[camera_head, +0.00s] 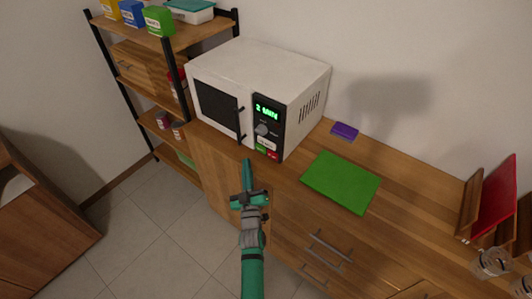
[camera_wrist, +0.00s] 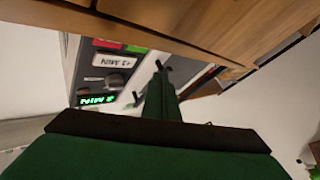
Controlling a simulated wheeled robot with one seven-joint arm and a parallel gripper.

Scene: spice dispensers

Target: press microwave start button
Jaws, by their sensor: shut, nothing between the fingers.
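The white microwave (camera_head: 262,75) stands on the wooden counter with its door closed. Its dark control panel (camera_head: 268,125) has a lit green display (camera_head: 266,108) reading "2 MIN", a grey knob (camera_head: 262,129), a green button (camera_head: 261,148) and a red button (camera_head: 272,154) low down. The wrist view shows the panel upside down, with the display (camera_wrist: 97,100), knob (camera_wrist: 116,80), and green button (camera_wrist: 137,49). My gripper (camera_head: 247,163) is shut and empty, in front of the microwave's lower edge. In the wrist view its fingers (camera_wrist: 160,92) point toward the microwave, apart from the green button.
A green board (camera_head: 341,182) and a purple block (camera_head: 344,131) lie on the counter (camera_head: 400,195) right of the microwave. A shelf rack (camera_head: 160,85) stands at left. The dark door handle (camera_head: 240,122) juts out near the panel. A red board (camera_head: 492,198) stands far right.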

